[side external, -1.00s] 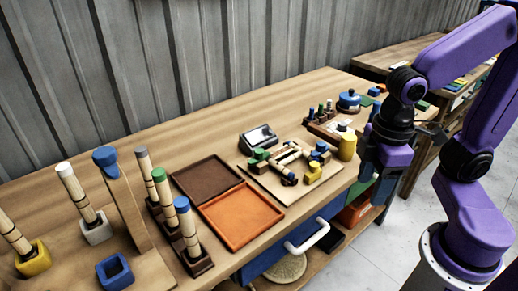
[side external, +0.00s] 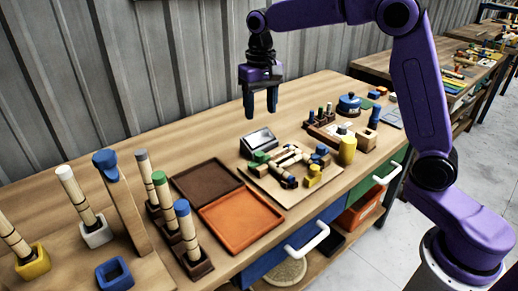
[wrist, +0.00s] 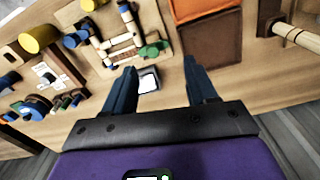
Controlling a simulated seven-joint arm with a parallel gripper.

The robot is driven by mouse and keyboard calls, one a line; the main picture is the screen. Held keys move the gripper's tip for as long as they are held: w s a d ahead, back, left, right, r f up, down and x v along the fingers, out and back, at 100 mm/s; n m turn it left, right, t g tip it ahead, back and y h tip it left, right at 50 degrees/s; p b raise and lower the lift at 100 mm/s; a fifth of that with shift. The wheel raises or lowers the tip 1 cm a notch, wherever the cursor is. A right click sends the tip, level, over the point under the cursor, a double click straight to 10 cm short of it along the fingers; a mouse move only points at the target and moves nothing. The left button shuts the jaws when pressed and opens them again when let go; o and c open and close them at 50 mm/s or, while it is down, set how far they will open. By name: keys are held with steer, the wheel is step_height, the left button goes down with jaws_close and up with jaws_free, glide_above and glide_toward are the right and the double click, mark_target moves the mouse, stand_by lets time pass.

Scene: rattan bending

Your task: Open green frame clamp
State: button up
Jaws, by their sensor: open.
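The green frame clamp (side external: 260,157) sits at the left back corner of the wooden bending board (side external: 264,182). In the wrist view the green clamp (wrist: 153,49) lies beyond my fingertips, beside the light rattan pieces. I cannot tell whether the clamp is open or shut. Blue clamps (side external: 321,151) and a yellow clamp (side external: 313,174) are on the same board. My gripper (side external: 261,114) is open and empty, pointing down in the air above the back of the table, behind and above the green clamp. It touches nothing.
A small device with a pale screen (side external: 258,139) stands just behind the board. A brown tray (side external: 206,178) and an orange tray (side external: 243,217) lie left of it. A yellow cylinder (side external: 347,150) stands to its right. Upright rattan poles (side external: 186,230) stand at the front left.

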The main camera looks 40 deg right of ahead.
mark_target(259, 153)
steer(key=w+d+m, duration=0.3)
steer(key=w+d, duration=0.1)
steer(key=w, duration=0.1)
steer(key=f, duration=1.7)
steer(key=shift+a+f, duration=0.2)
steer(key=shift+f, duration=0.1)
steer(key=c, duration=1.1)
